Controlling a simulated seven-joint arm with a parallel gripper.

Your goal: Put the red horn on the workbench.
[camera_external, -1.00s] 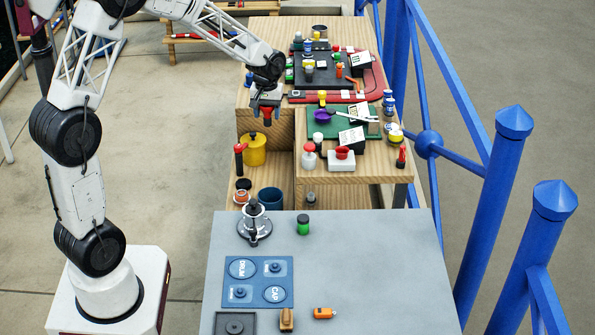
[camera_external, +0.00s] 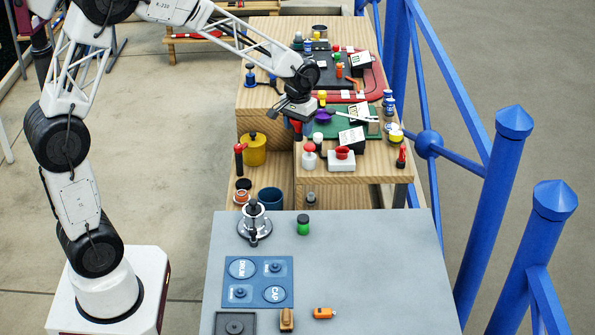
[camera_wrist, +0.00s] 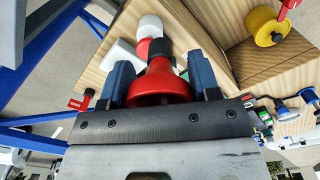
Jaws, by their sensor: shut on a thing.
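The red horn (camera_wrist: 160,86) is between the two blue fingers of my gripper (camera_wrist: 163,80) in the wrist view, with its wide bell toward the camera. The fingers are shut on it, one on each side. In the external view my gripper (camera_external: 296,124) is over the wooden stepped bench (camera_external: 270,95), close to the left edge of the green mat; only a little red of the horn shows there. I cannot tell whether the horn touches anything below. A grey-topped table (camera_external: 370,250) stands nearer the camera. I cannot tell which surface is the workbench.
A white bottle with a red top (camera_external: 309,156) and a red cup on a white block (camera_external: 342,158) stand on the lower wooden step. A yellow pot (camera_external: 254,150) is to the left. Blue railing posts (camera_external: 490,210) run along the right. The grey table's right half is mostly clear.

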